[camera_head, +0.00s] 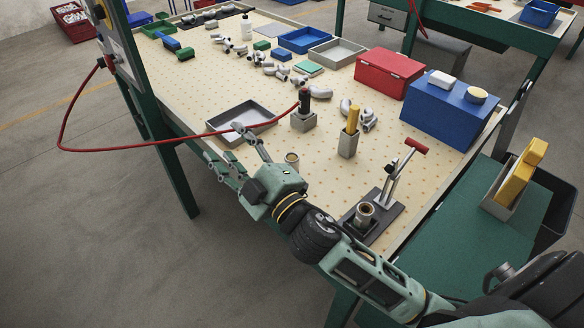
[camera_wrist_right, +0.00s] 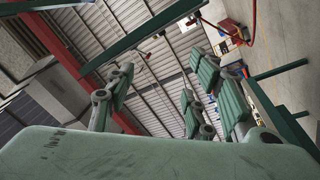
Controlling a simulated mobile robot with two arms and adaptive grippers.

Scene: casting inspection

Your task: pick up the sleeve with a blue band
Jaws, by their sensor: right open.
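A small tan sleeve (camera_head: 292,159) stands near the front edge of the table, just right of my right gripper; I cannot make out a blue band on it. Another sleeve-like metal part (camera_head: 364,214) sits at the toggle clamp (camera_head: 393,180) on a dark plate. My right gripper (camera_head: 224,143) is open and empty, at the table's front edge, its fingers pointing up and left, apart from both parts. In the right wrist view its spread fingers (camera_wrist_right: 163,85) have nothing between them. My left gripper is not in view.
A grey tray (camera_head: 241,118) lies behind my right gripper. Grey blocks holding a dark tool (camera_head: 304,100) and a yellow tool (camera_head: 352,119) stand upright. A red hose (camera_head: 180,144) crosses in front. Red (camera_head: 389,72) and blue (camera_head: 446,110) boxes stand at right, several pipe fittings mid-table.

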